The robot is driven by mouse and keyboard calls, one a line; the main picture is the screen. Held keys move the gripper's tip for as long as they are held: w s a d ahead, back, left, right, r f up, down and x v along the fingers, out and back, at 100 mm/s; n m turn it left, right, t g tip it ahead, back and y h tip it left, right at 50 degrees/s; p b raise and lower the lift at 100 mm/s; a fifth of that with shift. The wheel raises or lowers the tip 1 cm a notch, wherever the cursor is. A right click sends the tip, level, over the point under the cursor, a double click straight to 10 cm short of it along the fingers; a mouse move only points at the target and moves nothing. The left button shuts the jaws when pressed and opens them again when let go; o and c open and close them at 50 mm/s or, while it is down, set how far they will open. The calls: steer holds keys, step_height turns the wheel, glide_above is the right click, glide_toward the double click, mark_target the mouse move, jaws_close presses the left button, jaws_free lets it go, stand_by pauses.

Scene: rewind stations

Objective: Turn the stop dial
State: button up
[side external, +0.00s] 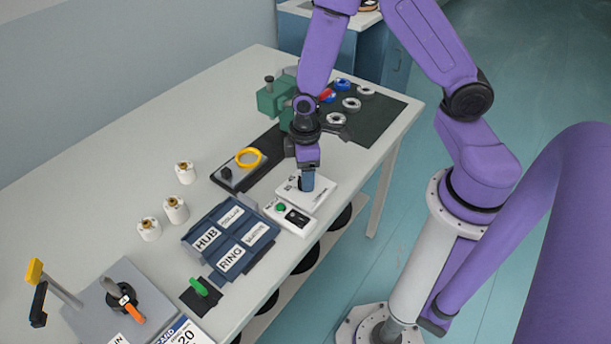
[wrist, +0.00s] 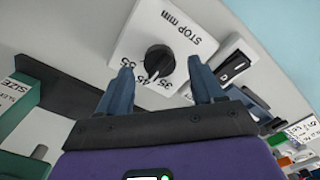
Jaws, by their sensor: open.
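The stop dial is a black round knob (wrist: 159,60) on a white plate (wrist: 192,22) marked "STOP mm". Numbers such as 35, 45 and 55 show along the knob's lower side, and its pale pointer mark faces them. My gripper (wrist: 161,64) is open, with one finger on either side of the knob in the wrist view. A gap shows between each finger and the knob, and I cannot tell the exact height. In the side view my gripper (side external: 306,184) points down over the white plate (side external: 322,190) and hides the knob.
A switch box with a green button (side external: 280,208) and black rocker (side external: 297,217) adjoins the plate. The blue HUB and RING bins (side external: 228,238), a yellow ring (side external: 248,158) and a green fixture (side external: 272,98) stand nearby. Rings lie on the dark mat (side external: 385,118).

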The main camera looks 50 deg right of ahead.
steer(key=shift+f, duration=1.1)
steer(key=c, duration=1.1)
steer(key=shift+o, duration=0.2)
steer(key=shift+n, duration=0.3)
steer(key=n, duration=0.3)
steer(key=shift+n, duration=2.6)
